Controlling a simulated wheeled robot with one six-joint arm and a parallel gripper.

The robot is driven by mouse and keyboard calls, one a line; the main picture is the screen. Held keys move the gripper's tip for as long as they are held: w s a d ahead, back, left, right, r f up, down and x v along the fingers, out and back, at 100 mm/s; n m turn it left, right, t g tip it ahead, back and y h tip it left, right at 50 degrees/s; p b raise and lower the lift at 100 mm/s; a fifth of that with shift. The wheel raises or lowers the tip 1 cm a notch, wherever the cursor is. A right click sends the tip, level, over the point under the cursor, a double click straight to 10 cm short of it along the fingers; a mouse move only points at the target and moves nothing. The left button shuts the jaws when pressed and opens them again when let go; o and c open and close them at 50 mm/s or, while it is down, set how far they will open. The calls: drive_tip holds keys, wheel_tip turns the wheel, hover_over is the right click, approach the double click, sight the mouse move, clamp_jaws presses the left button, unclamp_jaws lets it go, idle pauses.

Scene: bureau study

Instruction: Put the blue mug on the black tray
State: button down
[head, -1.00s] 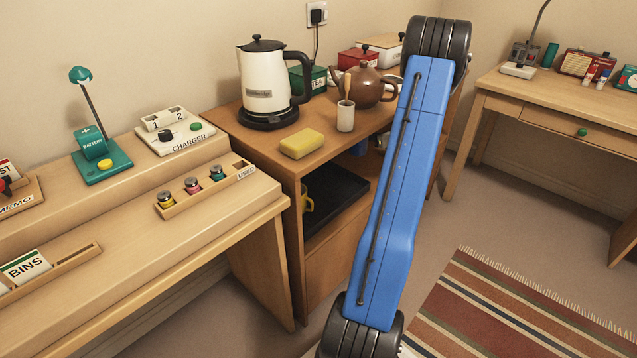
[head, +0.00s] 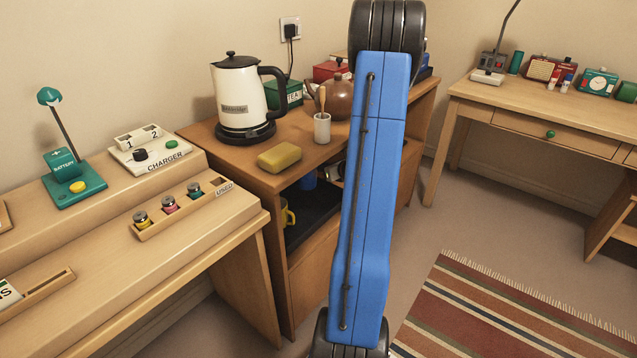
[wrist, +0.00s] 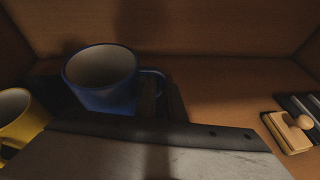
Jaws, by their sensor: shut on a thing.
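The blue mug (wrist: 100,85) is upright in the wrist view, with its handle to the right. It also shows in the head view (head: 308,180), inside the cabinet's open shelf. My gripper (wrist: 150,104) is shut on it at the handle side; the fingertips are dark and partly hidden. The black tray (head: 312,218) lies on that shelf, partly hidden by my blue arm. The mug appears at or above the tray's back part; I cannot tell whether it touches. A yellow mug (head: 287,214) stands at the tray's left, also in the wrist view (wrist: 15,118).
A wooden-knobbed item (wrist: 290,128) lies at the right in the wrist view.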

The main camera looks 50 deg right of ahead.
drive_tip(key=shift+d+f, duration=0.1)
drive_tip(key=shift+f, duration=1.85)
drive_tip(key=shift+a+f, duration=0.2)
drive_tip(key=shift+f, duration=1.35)
drive_tip(key=shift+f, duration=0.1)
drive_tip(key=c, duration=1.9)
unclamp_jaws()
drive_tip(key=shift+o, duration=0.2)
drive_tip(key=v, duration=1.2)
drive_tip(key=shift+s+d, duration=0.1)
drive_tip(key=shift+d, duration=0.05)
